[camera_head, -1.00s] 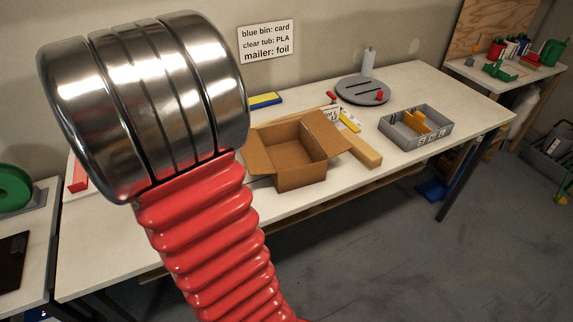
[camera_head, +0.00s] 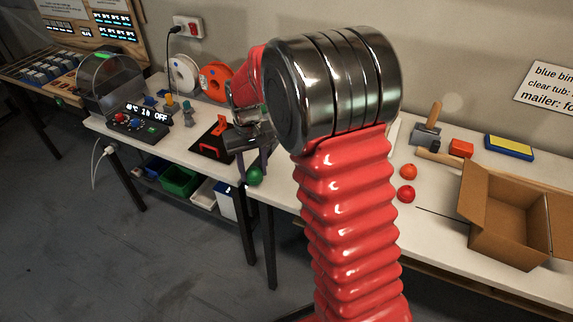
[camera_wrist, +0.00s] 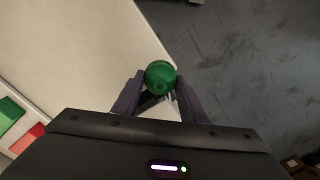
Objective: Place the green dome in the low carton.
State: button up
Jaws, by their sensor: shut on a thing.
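The green dome (camera_head: 254,177) looks like a small round green piece. My gripper (camera_head: 253,166) is shut on it, its two dark fingers pointing down near the front edge of the worktables. In the wrist view the dome (camera_wrist: 161,73) sits between the fingertips (camera_wrist: 160,82), over the table edge with grey floor beyond. The low carton (camera_head: 497,246), an open brown cardboard box with flaps spread, stands on the right-hand table, well to the right of my gripper. Part of it is cut off by the picture edge.
Between my arm and the carton lie orange (camera_head: 408,172) and red (camera_head: 406,194) balls, a mallet (camera_head: 432,125) and a red block (camera_head: 461,148). A printer bed (camera_head: 212,145) and spools (camera_head: 216,82) stand behind my gripper on the left table.

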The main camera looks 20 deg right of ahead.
aim_at(488, 223)
jog(key=z, duration=0.05)
jog(key=k, duration=1.9)
jog(key=z, duration=0.65)
jog(key=i, duration=1)
jog(key=u, duration=0.1)
